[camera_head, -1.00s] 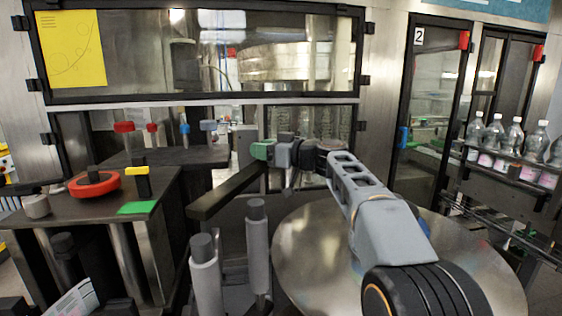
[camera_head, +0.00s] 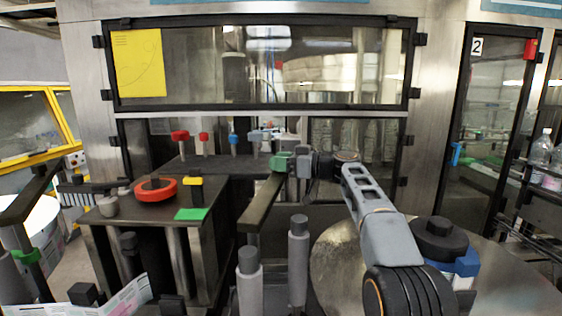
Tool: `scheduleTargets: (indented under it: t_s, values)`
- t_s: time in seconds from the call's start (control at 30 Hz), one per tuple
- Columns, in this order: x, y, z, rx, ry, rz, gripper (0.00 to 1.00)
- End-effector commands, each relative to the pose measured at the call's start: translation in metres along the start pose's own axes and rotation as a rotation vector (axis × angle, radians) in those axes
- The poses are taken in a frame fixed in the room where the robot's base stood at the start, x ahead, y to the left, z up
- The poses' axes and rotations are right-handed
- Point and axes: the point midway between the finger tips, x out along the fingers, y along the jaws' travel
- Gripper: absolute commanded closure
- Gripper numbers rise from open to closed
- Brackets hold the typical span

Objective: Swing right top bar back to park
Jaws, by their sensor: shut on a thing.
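A long dark bar (camera_head: 262,203) runs from the middle of the head view towards the two grey posts. It lies flat and at a slant, its near end close above the posts. A green piece (camera_head: 280,162) sits at its far end. My gripper (camera_head: 291,165) is at that far end and shut on the bar by the green piece. The fingertips are small in view, so the exact contact is hard to see. A second dark bar (camera_head: 32,194) stands at the far left, above a green collar (camera_head: 26,257).
Two grey posts (camera_head: 298,262) stand in front of the bar. A dark table (camera_head: 112,222) on the left bears a red ring (camera_head: 156,190) and a green pad (camera_head: 193,214). A round metal disc (camera_head: 340,270) lies under my arm, with a dark knob (camera_head: 440,238) on it.

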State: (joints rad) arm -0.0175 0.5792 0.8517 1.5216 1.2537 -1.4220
Motion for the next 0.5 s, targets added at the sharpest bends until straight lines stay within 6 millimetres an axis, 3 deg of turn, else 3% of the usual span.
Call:
scheduleTargets:
  t_s: [0.17,0.2,0.43,0.5]
  values:
    - [0.0026,-0.0021,-0.002,-0.001,0.005,-0.004,1.0]
    - [0.0027,-0.0022,-0.0021,-0.001,0.005,-0.004,0.59]
    - [0.0001,-0.0004,-0.0016,-0.001,0.004,0.0,0.37]
    - [-0.0005,0.0,-0.0014,-0.001,0.004,0.002,0.37]
